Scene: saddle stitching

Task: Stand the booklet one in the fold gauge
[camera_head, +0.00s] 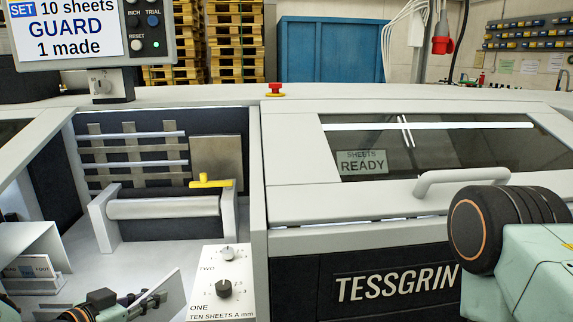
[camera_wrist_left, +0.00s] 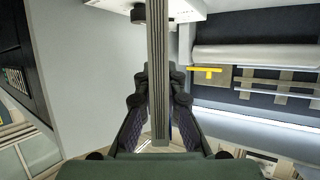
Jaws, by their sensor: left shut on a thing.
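My left gripper (camera_head: 150,301) is low at the left in the head view, at the front of the open machine bay. In the left wrist view its two fingers (camera_wrist_left: 158,105) are shut on a thin grey, layered slab (camera_wrist_left: 158,60), seen edge-on, which looks like booklet one. The slab runs up to the picture's top edge. In the head view a pale tilted plate (camera_head: 170,292) stands right beside the fingers; I cannot tell whether it is the booklet. A white bracket (camera_head: 30,250) with a FOOT label stands at the left; I cannot tell whether it is the fold gauge. My right gripper is out of view.
Behind is a roller (camera_head: 163,207) with a yellow handle (camera_head: 211,182). A closed window cover (camera_head: 430,150) is at the right. Bare bay floor (camera_head: 150,248) lies before the roller.

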